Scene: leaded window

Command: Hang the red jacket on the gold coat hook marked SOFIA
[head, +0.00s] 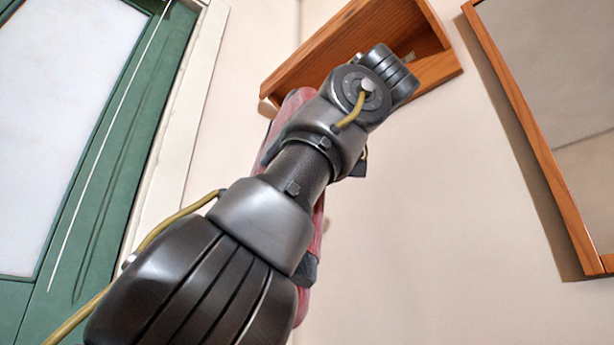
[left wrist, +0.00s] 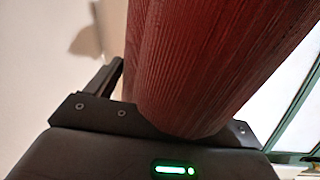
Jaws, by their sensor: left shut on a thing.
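The red jacket (left wrist: 215,60) fills the middle of the left wrist view as a ribbed, rounded red form, close against my left gripper (left wrist: 155,120). The gripper is shut on it; the fingertips are mostly hidden by the cloth. In the head view, the jacket (head: 302,318) shows only as red strips behind my left arm, hanging in front of the cream wall below a wooden shelf. The arm hides most of it and the gripper. I cannot make out a gold hook or the name SOFIA. My right gripper is not in view.
The wooden shelf (head: 340,32) is on the wall at top centre, behind my arm's far end. A wood-framed mirror or panel (head: 520,130) is at right. A green-framed window (head: 140,130) is at left. The wall (head: 440,230) at lower right is bare.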

